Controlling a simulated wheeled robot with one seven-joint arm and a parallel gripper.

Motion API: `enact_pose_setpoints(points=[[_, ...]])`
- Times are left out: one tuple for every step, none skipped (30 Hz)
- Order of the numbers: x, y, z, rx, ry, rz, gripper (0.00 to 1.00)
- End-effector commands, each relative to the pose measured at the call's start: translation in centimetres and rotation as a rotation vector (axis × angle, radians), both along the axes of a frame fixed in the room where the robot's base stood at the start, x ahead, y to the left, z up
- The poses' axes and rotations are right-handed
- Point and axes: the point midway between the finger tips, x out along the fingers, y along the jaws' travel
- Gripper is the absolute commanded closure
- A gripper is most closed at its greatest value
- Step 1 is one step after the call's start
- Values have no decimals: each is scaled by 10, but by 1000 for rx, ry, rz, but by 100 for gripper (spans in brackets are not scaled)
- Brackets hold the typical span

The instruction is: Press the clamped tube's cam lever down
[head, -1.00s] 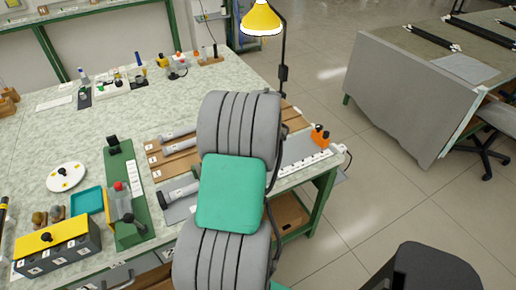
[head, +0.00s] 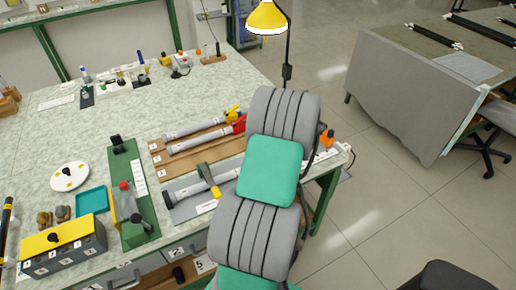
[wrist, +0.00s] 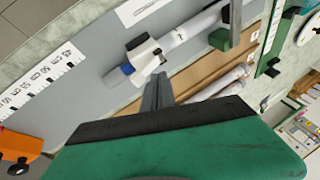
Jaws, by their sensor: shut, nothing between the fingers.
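A pale grey tube (head: 190,190) lies on a grey mat on the bench, and it also shows in the wrist view (wrist: 190,30). In the wrist view a whitish clamp fitting (wrist: 146,57) sits around the tube's near end, with a blue tip (wrist: 121,71) and a dark grey piece; I cannot tell for sure which is the cam lever. My gripper (wrist: 157,90) is shut and empty, its tips just short of the fitting in the picture; I cannot tell whether they touch. In the head view my arm hides the gripper and the fitting.
An olive-green bar with a yellow part (head: 209,179) stands across the tube. A brown tray (head: 180,160) with other tubes lies behind. A white scale (wrist: 40,85) and an orange object (wrist: 18,150) are near the gripper. A green fixture (head: 132,195) stands left.

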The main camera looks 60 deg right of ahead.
Motion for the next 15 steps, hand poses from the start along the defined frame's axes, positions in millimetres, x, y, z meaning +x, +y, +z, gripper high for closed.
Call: enact_pose_setpoints(points=[[0,0,0,0,0,0,100],[0,0,0,-1,-1,0,100],[0,0,0,-1,0,-1,100],[0,0,0,-1,0,-1,100],[0,0,0,-1,0,-1,100],[0,0,0,-1,0,-1,100],[0,0,1,-1,0,-1,100],[0,0,2,-1,0,-1,100],[1,1,4,-2,0,0,100],[1,1,7,-2,0,0,100],[2,2,11,-2,0,1,100],[3,4,18,-3,0,2,100],[4,6,24,-2,-1,2,100],[5,8,30,-2,-1,3,100],[6,11,40,-3,-1,5,100]])
